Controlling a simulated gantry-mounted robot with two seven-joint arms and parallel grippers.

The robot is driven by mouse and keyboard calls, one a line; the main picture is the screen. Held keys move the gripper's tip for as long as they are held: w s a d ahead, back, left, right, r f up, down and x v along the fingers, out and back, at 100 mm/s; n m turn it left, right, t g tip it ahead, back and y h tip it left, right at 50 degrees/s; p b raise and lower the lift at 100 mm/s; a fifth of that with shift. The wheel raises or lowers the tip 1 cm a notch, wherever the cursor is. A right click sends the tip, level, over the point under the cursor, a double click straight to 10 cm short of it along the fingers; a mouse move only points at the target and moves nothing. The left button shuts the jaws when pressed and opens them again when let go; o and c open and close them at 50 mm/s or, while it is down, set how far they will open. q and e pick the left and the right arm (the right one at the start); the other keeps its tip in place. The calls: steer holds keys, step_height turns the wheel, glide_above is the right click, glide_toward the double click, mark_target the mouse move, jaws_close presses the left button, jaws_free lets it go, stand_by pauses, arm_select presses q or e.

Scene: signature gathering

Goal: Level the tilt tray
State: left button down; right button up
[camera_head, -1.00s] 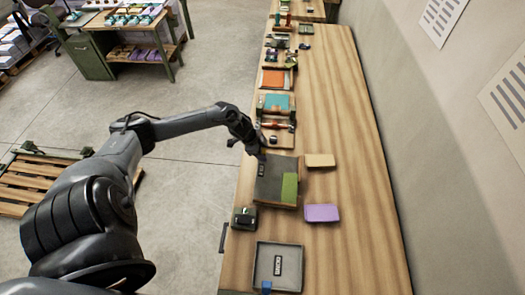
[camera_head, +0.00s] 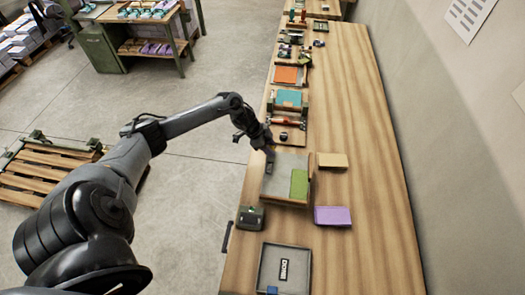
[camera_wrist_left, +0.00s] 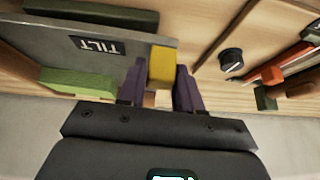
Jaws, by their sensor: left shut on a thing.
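The tilt tray (camera_head: 276,182) is a grey panel on a wooden base, with a green patch (camera_head: 299,184) at its lower right in the head view. Its dark TILT label (camera_wrist_left: 95,47) and grey surface (camera_wrist_left: 150,45) show in the left wrist view. My left gripper (camera_head: 268,151) is at the tray's far left corner. In the wrist view its purple fingers (camera_wrist_left: 160,85) are shut on a yellow tab (camera_wrist_left: 163,64) at the tray's edge. I cannot tell the tray's exact slope. My right gripper is out of view.
A grey DONE tray (camera_head: 264,268) lies at the near end of the bench. A dark green device (camera_head: 250,217), a purple block (camera_head: 333,216) and a tan block (camera_head: 332,160) lie around the tilt tray. Other stations line the far left edge. The bench's right side is clear.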

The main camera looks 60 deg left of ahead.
arm_select(q)
steer(key=shift+a+f+h+b, duration=0.3)
steer(key=shift+f+h, duration=0.1)
steer(key=shift+f, duration=0.2)
steer(key=c, duration=0.8)
jaws_free()
steer(key=shift+c, duration=0.2)
steer(key=shift+r, duration=0.1)
steer(key=v, duration=1)
steer(key=shift+s+r, duration=0.25)
steer(key=shift+a, duration=0.15)
